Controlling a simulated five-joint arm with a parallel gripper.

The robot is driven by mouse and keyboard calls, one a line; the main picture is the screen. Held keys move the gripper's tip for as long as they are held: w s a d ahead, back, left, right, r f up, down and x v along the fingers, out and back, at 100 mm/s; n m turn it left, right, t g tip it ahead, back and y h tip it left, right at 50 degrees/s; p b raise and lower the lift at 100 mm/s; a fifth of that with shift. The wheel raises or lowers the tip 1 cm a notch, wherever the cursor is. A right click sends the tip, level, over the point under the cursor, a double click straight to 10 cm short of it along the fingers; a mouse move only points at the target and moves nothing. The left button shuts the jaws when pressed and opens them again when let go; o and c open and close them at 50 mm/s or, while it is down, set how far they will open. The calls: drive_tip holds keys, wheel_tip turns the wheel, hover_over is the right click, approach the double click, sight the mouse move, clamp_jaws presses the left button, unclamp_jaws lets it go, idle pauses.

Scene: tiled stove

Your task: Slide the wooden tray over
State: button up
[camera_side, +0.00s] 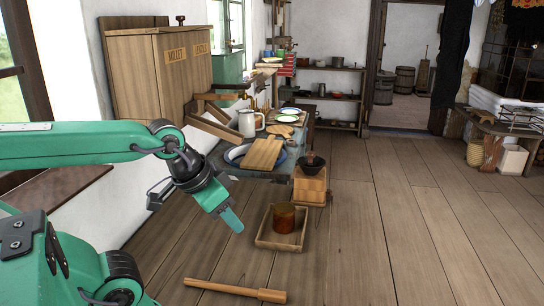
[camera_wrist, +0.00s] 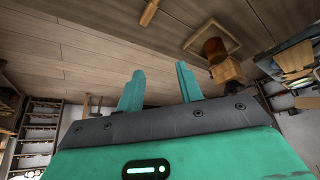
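The wooden tray (camera_side: 278,246) is a shallow square tray on the plank floor, right of centre in the side view. A brown cylindrical pot (camera_side: 284,217) stands in it. In the wrist view, the tray (camera_wrist: 197,33) shows at the upper right with the pot (camera_wrist: 214,47) in it. My gripper (camera_side: 236,226) hangs above the floor, left of the tray in the side view and apart from it. In the wrist view, the two green fingers of my gripper (camera_wrist: 159,72) stand apart with nothing between them.
A wooden mallet (camera_side: 235,290) lies on the floor in front of the tray. A wooden box with a dark bowl-shaped top (camera_side: 310,187) stands just behind the tray. A low table with a cutting board (camera_side: 262,153) is behind my gripper. Floor to the tray's right is clear.

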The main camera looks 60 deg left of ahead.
drive_tip(key=c, duration=0.6)
drive_tip(key=shift+w+r, duration=0.15)
drive_tip(key=shift+w, duration=0.05)
clamp_jaws()
drive_tip(key=w+a+m+g, duration=0.2)
drive_tip(key=w, duration=0.8)
drive_tip(key=w+a+m+g, duration=0.1)
drive_tip(key=w+a+m, duration=0.15)
drive_tip(key=w, duration=0.75)
drive_tip(key=w+a+f+m+g, duration=0.1)
drive_tip(key=w+a+f+m, duration=0.1)
drive_tip(key=w+f, duration=0.5)
drive_tip(key=w+a+f+m+g, duration=0.1)
drive_tip(key=w+a+f+m, duration=0.1)
drive_tip(key=w+f, duration=0.5)
drive_tip(key=shift+w+a+f+g, duration=0.2)
drive_tip(key=shift+w+f+g, duration=0.15)
drive_tip(key=shift+w, duration=0.1)
